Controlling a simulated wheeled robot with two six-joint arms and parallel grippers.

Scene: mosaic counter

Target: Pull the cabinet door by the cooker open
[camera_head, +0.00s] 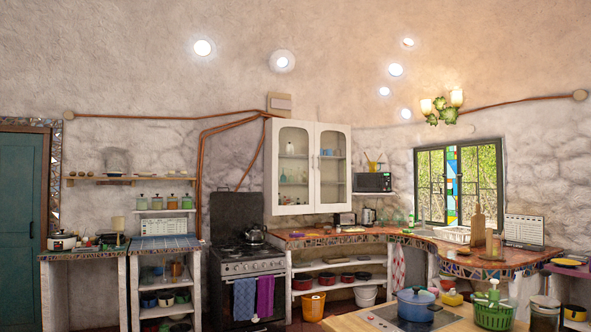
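A white wall cabinet (315,205) hangs on the stone wall above the mosaic counter, to the right of the cooker and higher than it. It has two arched glass doors, a left one (275,165) and a right one (347,165); both look shut. Shelves with small items show dimly through the glass. Neither of my grippers is in view.
The mosaic counter (325,239) runs right from the cooker over open shelves. An orange bucket (313,306) stands on the floor beneath. In the right foreground, a wooden worktop (350,323) carries a blue pot (416,304) and a green basket (493,314).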

